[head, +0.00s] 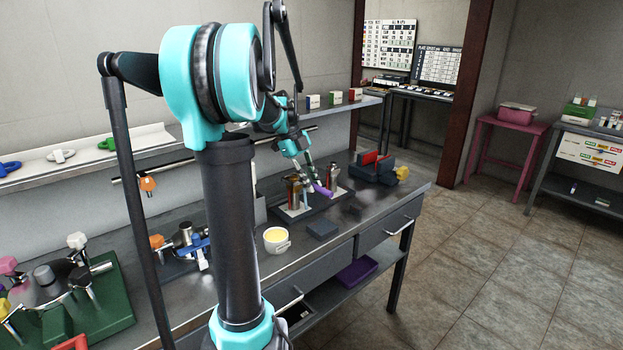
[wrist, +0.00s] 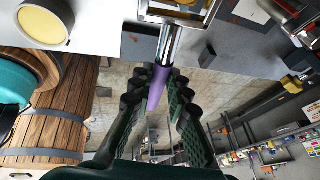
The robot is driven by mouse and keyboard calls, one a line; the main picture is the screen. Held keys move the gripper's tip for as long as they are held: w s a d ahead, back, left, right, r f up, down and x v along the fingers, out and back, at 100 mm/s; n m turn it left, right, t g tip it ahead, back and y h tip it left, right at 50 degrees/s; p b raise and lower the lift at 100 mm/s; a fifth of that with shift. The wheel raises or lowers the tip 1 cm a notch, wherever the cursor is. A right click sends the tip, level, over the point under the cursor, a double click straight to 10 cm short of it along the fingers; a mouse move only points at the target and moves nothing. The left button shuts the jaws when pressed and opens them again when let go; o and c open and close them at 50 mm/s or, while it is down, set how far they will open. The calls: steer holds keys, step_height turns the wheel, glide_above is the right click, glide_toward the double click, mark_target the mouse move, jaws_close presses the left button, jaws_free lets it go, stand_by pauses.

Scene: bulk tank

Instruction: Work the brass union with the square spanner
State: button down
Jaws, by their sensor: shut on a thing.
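My gripper (wrist: 157,84) is shut on a purple handle (wrist: 157,92) in the wrist view. The handle has a bright metal shank (wrist: 170,45), and I take it to be the square spanner. The shank runs up to a pale square frame at the top edge, with a yellowish piece inside it; whether they touch is unclear. In the head view my gripper (head: 311,172) is over the bench's far part, with the purple handle (head: 322,190) beneath it. Brownish metal fittings (head: 294,192) stand on pale plates beside it. I cannot tell which is the brass union.
A white cup with yellow contents (head: 277,246) and a dark block (head: 322,229) sit in front on the bench. A dark vice-like fixture with red parts (head: 372,168) stands to the right. Clamped tools (head: 185,245) stand left. The front right bench top is clear.

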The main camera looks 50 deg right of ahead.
steer(key=shift+f, duration=1.05)
steer(key=shift+w+d+n+t+h, duration=0.2)
steer(key=shift+d+n+t+h, duration=0.2)
steer(key=shift+d+n, duration=0.7)
steer(key=shift+w+d+n+t+h, duration=0.35)
steer(key=shift+d+n, duration=0.3)
steer(key=shift+n, duration=0.7)
steer(key=shift+w+d+n+t+h, duration=0.1)
steer(key=shift+d+n+t+h, duration=0.3)
steer(key=shift+d+n, duration=0.7)
steer(key=shift+w+d+n+t+h, duration=0.15)
steer(key=shift+w+d+n+t, duration=0.15)
steer(key=shift+n, duration=0.45)
steer(key=shift+w+d+n+t+h, duration=0.15)
steer(key=shift+w+d+n, duration=0.15)
steer(key=shift+n, duration=0.4)
steer(key=shift+s+a, duration=0.1)
steer(key=shift+a, duration=0.1)
step_height(320, 180, up, 7)
